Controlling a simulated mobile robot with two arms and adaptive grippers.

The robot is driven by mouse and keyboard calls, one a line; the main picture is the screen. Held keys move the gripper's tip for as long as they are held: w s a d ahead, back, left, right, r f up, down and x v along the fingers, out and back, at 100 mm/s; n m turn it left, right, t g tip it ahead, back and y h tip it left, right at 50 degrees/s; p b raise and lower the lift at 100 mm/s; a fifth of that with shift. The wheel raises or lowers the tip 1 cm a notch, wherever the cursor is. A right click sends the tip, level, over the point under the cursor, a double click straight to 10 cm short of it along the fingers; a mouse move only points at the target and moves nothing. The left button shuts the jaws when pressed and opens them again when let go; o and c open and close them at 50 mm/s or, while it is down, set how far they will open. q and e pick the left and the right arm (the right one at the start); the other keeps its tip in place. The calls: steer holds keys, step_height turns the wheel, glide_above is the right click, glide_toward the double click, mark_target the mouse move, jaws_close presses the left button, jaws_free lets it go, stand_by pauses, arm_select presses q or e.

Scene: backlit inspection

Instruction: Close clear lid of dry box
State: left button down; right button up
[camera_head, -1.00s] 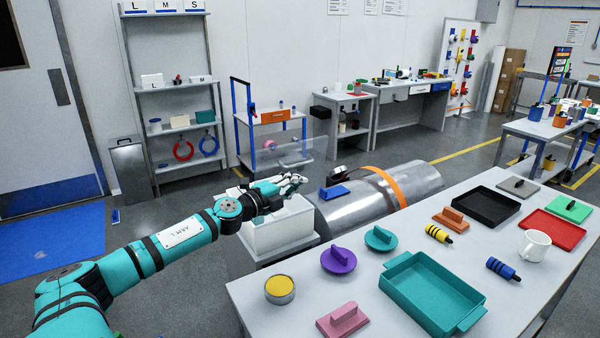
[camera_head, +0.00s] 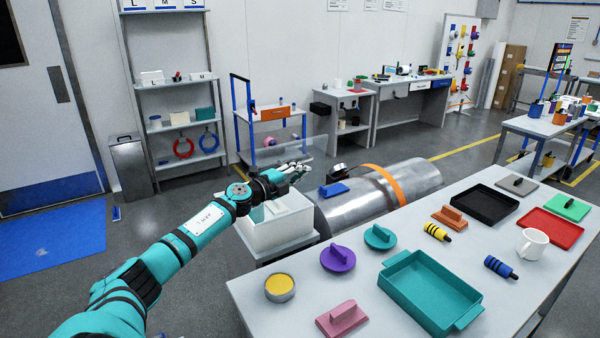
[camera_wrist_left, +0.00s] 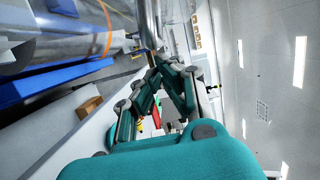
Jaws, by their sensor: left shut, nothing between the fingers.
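The dry box is a white open-topped box (camera_head: 275,232) on a low stand, left of the metal cylinder in the head view. Its clear lid (camera_head: 312,150) stands raised at the back of the box, see-through and hard to make out. My left gripper (camera_head: 303,170) is shut and empty, above the box and in front of the lid's lower part. Whether it touches the lid cannot be told. The left wrist view shows the same gripper (camera_wrist_left: 153,66) with its fingers closed together near a grey bar. My right gripper is not in view.
A metal cylinder (camera_head: 350,212) with an orange band lies right of the box. The near table (camera_head: 385,315) holds a teal tray (camera_head: 432,290), a purple-handled disc (camera_head: 338,257), a yellow-topped tin (camera_head: 279,287) and a white mug (camera_head: 531,244). A blue trolley (camera_head: 240,120) stands behind.

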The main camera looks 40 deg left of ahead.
mark_target(283, 149)
arm_select(q)
steer(key=a+p, duration=0.1)
steer(key=w+a+r+n+p, duration=0.1)
steer(key=a, duration=0.1)
steer(key=a+r+n+p, duration=0.1)
steer(key=shift+w+a+r+g, duration=0.15)
steer(key=shift+a+r+g, duration=0.05)
steer(key=shift+g, duration=0.1)
steer(key=shift+n, duration=0.9)
steer(key=a, duration=0.2)
steer(key=w+a+b, duration=0.1)
steer(key=a, duration=0.1)
steer(key=shift+w+a+r, duration=0.15)
steer(key=shift+w, duration=0.05)
steer(key=shift+w+a+r+b, duration=0.15)
steer(key=shift+a+b, duration=0.25)
steer(key=shift+a, duration=0.2)
steer(key=shift+a+n+g, duration=0.2)
steer(key=shift+n+g, duration=0.1)
steer(key=shift+r, duration=0.1)
